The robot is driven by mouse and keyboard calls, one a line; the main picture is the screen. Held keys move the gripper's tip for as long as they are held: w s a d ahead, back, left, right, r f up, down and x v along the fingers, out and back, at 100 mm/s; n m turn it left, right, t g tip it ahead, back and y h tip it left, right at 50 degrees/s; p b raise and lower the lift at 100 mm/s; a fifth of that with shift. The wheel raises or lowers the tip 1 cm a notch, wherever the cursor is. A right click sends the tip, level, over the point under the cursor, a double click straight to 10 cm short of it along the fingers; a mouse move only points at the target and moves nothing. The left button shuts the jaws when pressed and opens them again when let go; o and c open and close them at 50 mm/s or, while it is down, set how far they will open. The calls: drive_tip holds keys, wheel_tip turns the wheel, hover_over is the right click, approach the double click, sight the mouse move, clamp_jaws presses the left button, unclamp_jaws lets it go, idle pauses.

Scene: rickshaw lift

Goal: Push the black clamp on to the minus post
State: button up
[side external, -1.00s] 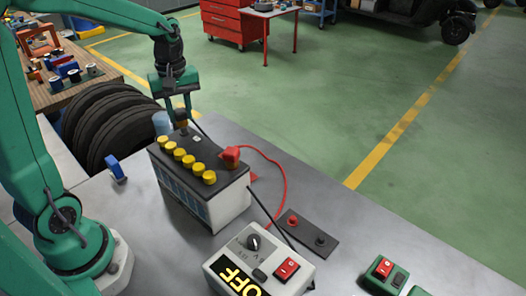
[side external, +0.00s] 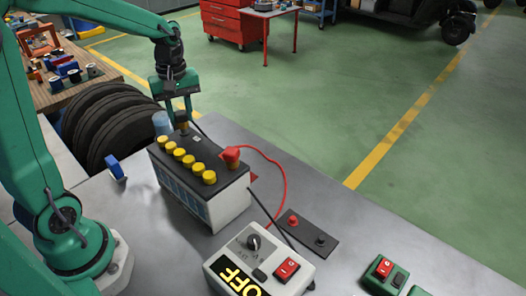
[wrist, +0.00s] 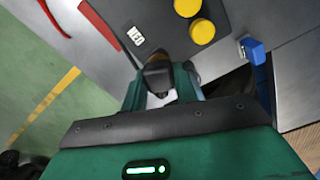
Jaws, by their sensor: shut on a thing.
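The battery (side external: 213,205) is a dark-topped box with yellow caps on the bench. My gripper (side external: 180,112) is above its far left corner, pointing down, with its fingers closed on the black clamp (side external: 182,119). In the wrist view, my gripper (wrist: 161,88) has a finger on each side of the black clamp (wrist: 157,72), which is at the battery's edge. The minus post is hidden beneath the clamp; I cannot tell if the clamp is seated on it. The red clamp (side external: 231,155) sits at the battery's right end.
A charger (side external: 262,262) showing OFF stands in front of the battery. The red cable (side external: 283,180) loops right of the battery. A dark plate (side external: 310,234) with red and black studs lies beside it. A blue object (side external: 116,167) stands left. Tyres (side external: 112,120) are behind.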

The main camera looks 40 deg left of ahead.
drive_tip(key=shift+f, duration=0.8)
idle(0.9)
drive_tip(key=shift+r, duration=1.35)
idle(0.6)
drive_tip(key=shift+f, duration=1.35)
idle(2.8)
